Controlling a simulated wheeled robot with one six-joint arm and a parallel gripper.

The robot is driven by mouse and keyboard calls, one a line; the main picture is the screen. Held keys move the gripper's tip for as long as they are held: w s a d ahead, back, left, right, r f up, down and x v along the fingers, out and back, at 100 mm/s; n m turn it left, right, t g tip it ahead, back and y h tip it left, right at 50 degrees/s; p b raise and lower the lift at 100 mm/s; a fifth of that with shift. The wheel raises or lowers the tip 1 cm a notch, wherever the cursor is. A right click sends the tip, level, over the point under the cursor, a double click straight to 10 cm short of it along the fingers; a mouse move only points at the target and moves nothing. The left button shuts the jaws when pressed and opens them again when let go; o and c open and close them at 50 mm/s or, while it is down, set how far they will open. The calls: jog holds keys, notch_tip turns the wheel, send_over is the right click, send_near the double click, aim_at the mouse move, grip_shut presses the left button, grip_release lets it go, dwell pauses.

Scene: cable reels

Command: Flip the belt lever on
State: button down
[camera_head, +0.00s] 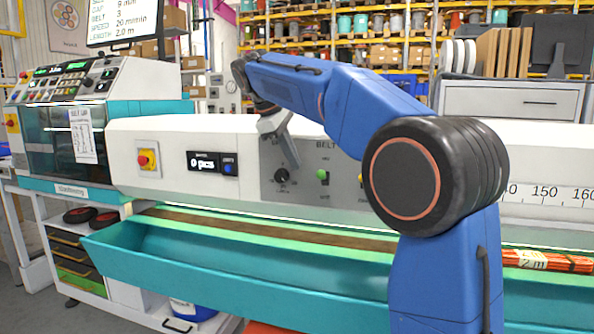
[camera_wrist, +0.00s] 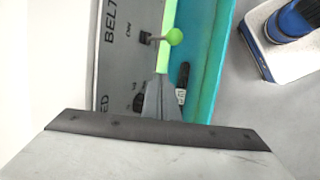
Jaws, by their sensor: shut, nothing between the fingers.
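The belt lever (camera_head: 322,175) has a green ball knob and sits on the grey control panel (camera_head: 301,193) below the word BELT. It also shows in the wrist view (camera_wrist: 174,37), where its short metal stem sticks out sideways from the panel. My gripper (camera_head: 290,162) is in front of the panel, left of and slightly above the lever. In the wrist view my gripper (camera_wrist: 158,78) is shut and empty, with its tips apart from the green ball.
A black rotary knob (camera_head: 281,175) is left of the lever, close to my fingers. A red stop button (camera_head: 147,159) and a counter display (camera_head: 203,161) are further left. A teal trough (camera_head: 230,270) runs below the panel. An orange bundle (camera_head: 545,261) lies at right.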

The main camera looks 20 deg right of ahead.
jog(key=shift+w+a+r, duration=0.15)
jog(key=shift+w+r, duration=0.05)
jog(key=shift+r, duration=0.65)
jog(key=shift+w+a+r, duration=0.1)
jog(key=shift+w+r, duration=0.1)
jog(key=shift+r, duration=0.65)
jog(key=shift+w+a+r, duration=0.15)
jog(key=shift+w+r, duration=0.05)
jog(key=shift+r, duration=0.65)
jog(key=s+d+f+m+t+y, duration=0.1)
jog(key=s+f+m, duration=0.4)
jog(key=s+f, duration=1.3)
jog(key=s+d+f+m+t+y, duration=0.2)
jog(key=s+f+m+y, duration=0.2)
jog(key=s+f, duration=1.5)
jog(key=shift+s+d+f+m, duration=0.2)
jog(key=shift+s+m, duration=0.4)
jog(key=shift+s, duration=0.5)
